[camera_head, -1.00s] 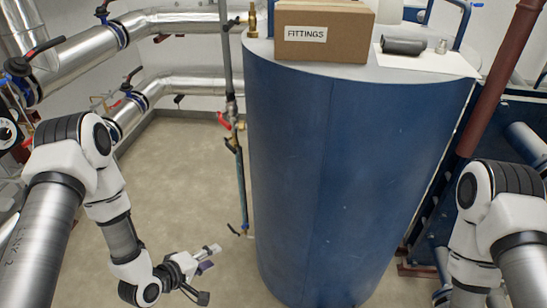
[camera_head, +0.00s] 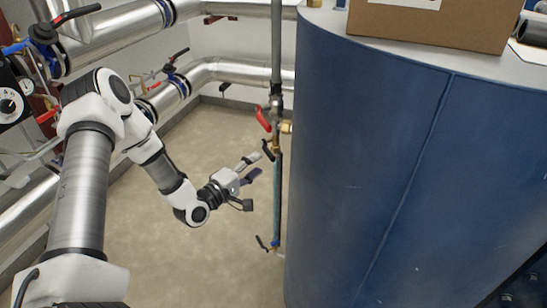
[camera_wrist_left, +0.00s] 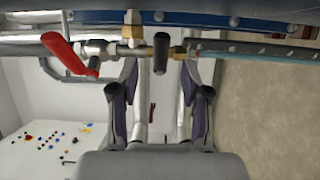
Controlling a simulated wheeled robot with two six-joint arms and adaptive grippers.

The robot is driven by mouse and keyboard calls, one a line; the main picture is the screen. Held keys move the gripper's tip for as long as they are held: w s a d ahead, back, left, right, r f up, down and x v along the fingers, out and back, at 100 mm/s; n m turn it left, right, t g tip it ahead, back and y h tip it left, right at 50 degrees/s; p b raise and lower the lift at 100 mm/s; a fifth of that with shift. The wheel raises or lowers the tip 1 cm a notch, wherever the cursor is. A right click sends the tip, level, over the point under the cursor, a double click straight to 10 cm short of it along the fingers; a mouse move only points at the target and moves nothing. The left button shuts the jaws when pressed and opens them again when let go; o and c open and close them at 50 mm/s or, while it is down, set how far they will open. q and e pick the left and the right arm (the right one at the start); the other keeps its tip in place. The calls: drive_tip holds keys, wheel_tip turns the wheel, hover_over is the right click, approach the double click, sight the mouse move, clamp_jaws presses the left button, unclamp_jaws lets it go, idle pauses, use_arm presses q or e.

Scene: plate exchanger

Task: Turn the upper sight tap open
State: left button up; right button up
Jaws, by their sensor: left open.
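The upper sight tap has a black lever (camera_head: 267,150) at the top of the thin sight tube (camera_head: 278,195), beside the blue tank. In the left wrist view its black lever (camera_wrist_left: 161,52) points toward me, between and beyond my fingers. My left gripper (camera_head: 254,166) is just left of the tap in the head view, with fingers spread and empty. In the left wrist view the open fingers (camera_wrist_left: 160,95) stand either side of the lever, apart from it. My right gripper is out of view.
A red lever (camera_head: 263,118) sits on the pipe just above the tap; it also shows in the left wrist view (camera_wrist_left: 62,50). A lower black lever (camera_head: 262,243) is near the tube's foot. The blue tank (camera_head: 400,170) stands close on the right. Floor to the left is clear.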

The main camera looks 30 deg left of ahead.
sight(268, 156)
use_arm(q)
drive_tip(key=w, duration=0.4)
drive_tip(key=w+d+b, duration=0.1)
drive_tip(key=w, duration=0.2)
drive_tip(key=shift+d+f, duration=0.1)
drive_tip(key=shift+c, duration=0.4)
clamp_jaws()
